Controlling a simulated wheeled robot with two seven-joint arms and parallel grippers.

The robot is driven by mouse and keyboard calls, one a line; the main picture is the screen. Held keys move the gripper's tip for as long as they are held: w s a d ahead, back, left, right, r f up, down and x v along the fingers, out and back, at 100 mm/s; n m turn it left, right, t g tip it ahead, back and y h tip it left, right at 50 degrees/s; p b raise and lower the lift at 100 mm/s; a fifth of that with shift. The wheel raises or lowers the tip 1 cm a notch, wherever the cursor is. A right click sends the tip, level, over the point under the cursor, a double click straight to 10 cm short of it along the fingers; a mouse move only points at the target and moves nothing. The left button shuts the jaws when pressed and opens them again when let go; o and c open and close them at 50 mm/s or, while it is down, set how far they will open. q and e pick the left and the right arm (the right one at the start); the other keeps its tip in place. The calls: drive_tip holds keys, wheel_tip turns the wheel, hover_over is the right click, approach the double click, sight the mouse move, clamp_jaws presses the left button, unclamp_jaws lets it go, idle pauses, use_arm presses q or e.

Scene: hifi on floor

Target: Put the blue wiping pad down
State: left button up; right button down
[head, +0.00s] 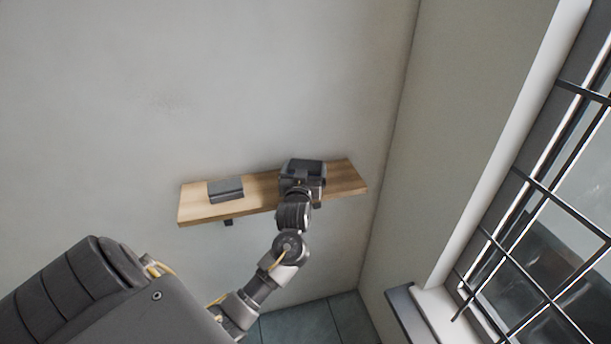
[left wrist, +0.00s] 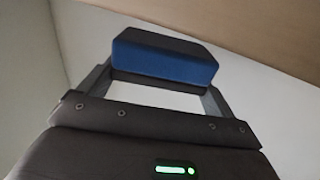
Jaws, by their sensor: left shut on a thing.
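The blue wiping pad (left wrist: 165,62) is between the two fingers of my left gripper (left wrist: 160,82) in the left wrist view. Its side is blue and the part above is dark grey. In the head view my left gripper (head: 303,172) is over the right half of a wooden shelf (head: 262,190). The pad cannot be told apart clearly from the gripper there. I cannot tell whether the pad touches the shelf. My right gripper is not in view.
A dark grey flat block (head: 226,189) lies on the left part of the shelf. The wall (head: 200,90) is close behind. A side wall stands right of the shelf, with a barred window (head: 545,200) farther right. Bare wood shows between block and gripper.

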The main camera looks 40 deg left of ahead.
use_arm(q)
drive_tip(key=shift+f, duration=1.05)
drive_tip(key=shift+f, duration=0.1)
drive_tip(key=shift+f, duration=0.15)
drive_tip(key=o, duration=0.7)
